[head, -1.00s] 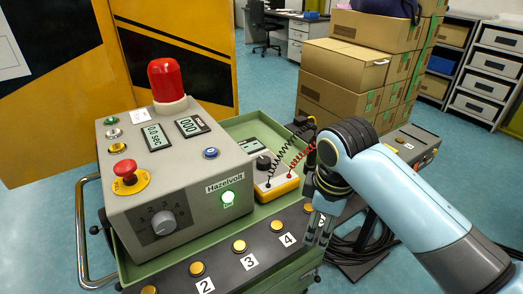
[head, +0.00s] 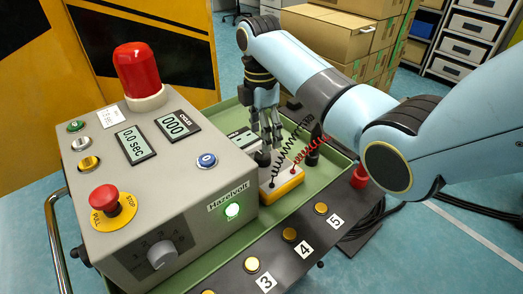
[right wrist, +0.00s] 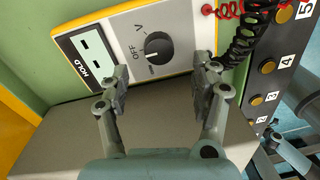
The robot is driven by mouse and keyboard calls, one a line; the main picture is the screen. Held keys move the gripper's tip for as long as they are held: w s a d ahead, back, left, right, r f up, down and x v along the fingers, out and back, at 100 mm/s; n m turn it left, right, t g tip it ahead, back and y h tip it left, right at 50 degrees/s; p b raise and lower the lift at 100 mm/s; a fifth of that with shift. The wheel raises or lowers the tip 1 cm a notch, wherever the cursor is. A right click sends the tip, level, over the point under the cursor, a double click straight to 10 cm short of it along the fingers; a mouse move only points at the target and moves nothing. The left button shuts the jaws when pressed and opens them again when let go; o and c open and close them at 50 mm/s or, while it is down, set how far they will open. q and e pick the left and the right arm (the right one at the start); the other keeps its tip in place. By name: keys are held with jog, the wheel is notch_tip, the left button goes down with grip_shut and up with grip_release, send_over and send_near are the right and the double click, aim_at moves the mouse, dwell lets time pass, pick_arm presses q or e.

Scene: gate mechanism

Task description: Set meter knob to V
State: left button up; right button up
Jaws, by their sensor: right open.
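The meter is a white box with a yellow edge (head: 287,186), lying in the green tray beside the grey console. Its round black knob (right wrist: 158,48) shows in the right wrist view, with OFF and V printed beside it; a light mark on the knob seems nearer OFF than V. My right gripper (head: 268,138) is above the meter, pointing down. In the right wrist view the gripper (right wrist: 163,78) is open, fingers apart and empty, with the knob ahead of and between the fingertips. I cannot tell any contact. My left gripper is out of view.
The grey console (head: 190,190) with its red lamp (head: 139,72) stands left of the meter. Coiled black and red leads (head: 309,148) run beside the meter at right. A dark panel with numbered yellow buttons (head: 289,233) lies in front. Cardboard boxes (head: 325,35) stand behind.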

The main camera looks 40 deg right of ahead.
aim_at(263, 155)
notch_tip(263, 155, down, 5)
jog(key=shift+f+b, duration=0.1)
jog(key=shift+b, duration=0.2)
jog(key=shift+s+f, duration=0.1)
jog(key=shift+f, duration=0.55)
jog(key=c, duration=1.2)
jog(key=shift+s+r+m+p, duration=0.1)
jog(key=shift+r+m+p, duration=0.1)
jog(key=shift+m+p, duration=1.2)
jog(key=m+p, duration=0.2)
jog(key=shift+m, duration=0.3)
jog(key=m+p, duration=0.2)
jog(key=m, duration=0.1)
jog(key=shift+y, duration=0.3)
pick_arm(q)
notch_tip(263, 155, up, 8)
jog(key=p, duration=0.1)
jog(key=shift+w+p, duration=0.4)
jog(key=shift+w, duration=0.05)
pick_arm(e)
jog(key=shift+f+m, duration=0.15)
jog(key=shift+m, duration=1.55)
jog(key=shift+o, duration=0.2)
jog(key=shift+t, duration=0.3)
